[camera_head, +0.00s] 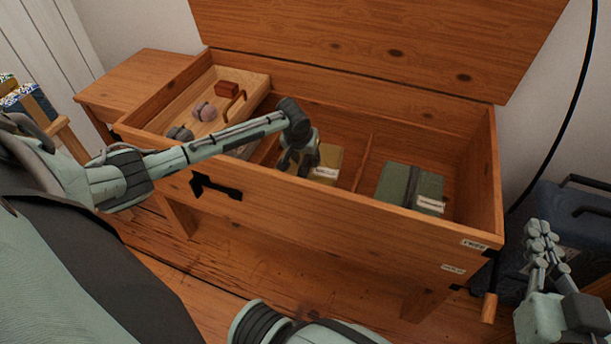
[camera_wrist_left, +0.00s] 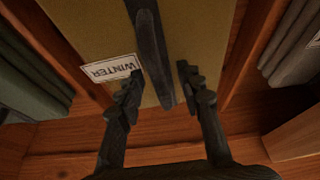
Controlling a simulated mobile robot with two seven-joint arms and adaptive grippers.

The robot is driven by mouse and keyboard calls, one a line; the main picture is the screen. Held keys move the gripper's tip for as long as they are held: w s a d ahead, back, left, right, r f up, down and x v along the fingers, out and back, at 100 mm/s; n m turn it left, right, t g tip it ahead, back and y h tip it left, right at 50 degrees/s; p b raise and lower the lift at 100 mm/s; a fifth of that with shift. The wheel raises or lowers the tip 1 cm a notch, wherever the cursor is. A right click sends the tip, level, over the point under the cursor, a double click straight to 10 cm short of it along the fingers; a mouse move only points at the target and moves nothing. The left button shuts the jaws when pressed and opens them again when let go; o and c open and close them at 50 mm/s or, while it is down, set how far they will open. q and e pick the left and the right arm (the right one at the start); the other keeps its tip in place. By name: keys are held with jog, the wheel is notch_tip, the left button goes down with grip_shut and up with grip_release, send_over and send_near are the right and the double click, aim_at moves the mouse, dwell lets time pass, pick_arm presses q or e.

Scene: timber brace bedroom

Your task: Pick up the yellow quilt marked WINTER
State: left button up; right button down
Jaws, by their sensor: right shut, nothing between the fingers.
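The yellow quilt (camera_head: 328,158) lies in a middle compartment of the open wooden chest. In the left wrist view the quilt (camera_wrist_left: 205,35) carries a white label reading WINTER (camera_wrist_left: 110,68) and a dark strap (camera_wrist_left: 152,50) across its middle. My left gripper (camera_head: 296,160) is down inside the chest at the quilt. In its wrist view the left gripper (camera_wrist_left: 160,95) is open, with one finger on each side of the strap and gaps between. Whether the fingers touch the quilt is unclear. My right gripper (camera_head: 540,240) is shut and empty, outside the chest at right.
The chest (camera_head: 330,215) has dividers and a raised lid (camera_head: 390,40). A green strapped bundle (camera_head: 395,183) lies in the right compartment. A wooden tray (camera_head: 255,82) with small items sits at left. A dark blue case (camera_head: 575,225) stands right of the chest.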

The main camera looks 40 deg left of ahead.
pick_arm(q)
jog(key=shift+f+p, duration=0.25)
jog(key=shift+p, duration=0.05)
jog(key=shift+c, duration=0.4)
grip_shut()
dwell(0.3)
jog(key=shift+w+r, duration=0.1)
jog(key=shift+r, duration=0.05)
